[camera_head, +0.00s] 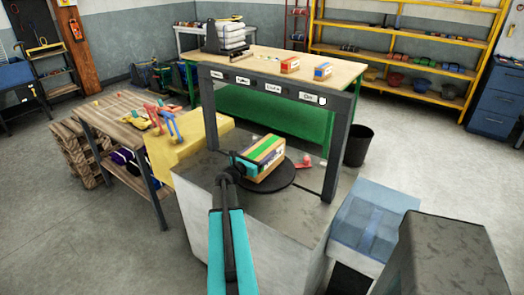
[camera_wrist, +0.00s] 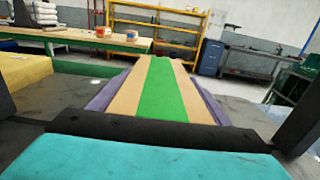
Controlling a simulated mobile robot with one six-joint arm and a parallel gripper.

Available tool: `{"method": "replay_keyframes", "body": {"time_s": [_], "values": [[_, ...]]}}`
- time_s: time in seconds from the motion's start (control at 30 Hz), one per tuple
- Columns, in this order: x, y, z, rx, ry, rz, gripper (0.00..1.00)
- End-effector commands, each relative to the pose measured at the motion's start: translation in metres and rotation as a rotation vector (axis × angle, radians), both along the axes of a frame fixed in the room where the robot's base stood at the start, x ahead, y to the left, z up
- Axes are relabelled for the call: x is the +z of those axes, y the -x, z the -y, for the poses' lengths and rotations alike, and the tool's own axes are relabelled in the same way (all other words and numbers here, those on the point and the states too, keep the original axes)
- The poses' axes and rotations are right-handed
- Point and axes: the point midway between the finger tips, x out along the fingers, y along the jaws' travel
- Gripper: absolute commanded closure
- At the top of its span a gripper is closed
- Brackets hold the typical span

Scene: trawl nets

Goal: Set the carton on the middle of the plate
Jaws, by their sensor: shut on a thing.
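The carton (camera_head: 267,153) is a tan box with a green stripe along its top. In the head view it is over the dark round plate (camera_head: 287,183), whose right and front rim show. I cannot tell whether its underside touches the plate. My gripper (camera_head: 246,165) is shut on the carton from its near left side. In the wrist view the carton's striped top (camera_wrist: 160,88) runs straight away from me, with purple strips along both sides. The plate is hidden in that view.
The plate lies on a grey worktop (camera_head: 318,208) with a small red item (camera_head: 304,162) just behind it. A yellow block (camera_head: 188,150) adjoins at left and a blue translucent bin (camera_head: 370,220) at right.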

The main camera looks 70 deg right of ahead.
Motion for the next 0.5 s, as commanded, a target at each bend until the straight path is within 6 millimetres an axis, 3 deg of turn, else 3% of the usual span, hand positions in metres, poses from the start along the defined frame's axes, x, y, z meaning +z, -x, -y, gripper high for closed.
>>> {"method": "replay_keyframes", "body": {"time_s": [0.47, 0.5], "values": [[-0.0036, 0.0002, 0.0000, 0.000, 0.003, -0.001, 0.76], [-0.0055, 0.0001, 0.0000, 0.000, 0.000, 0.001, 0.28]]}}
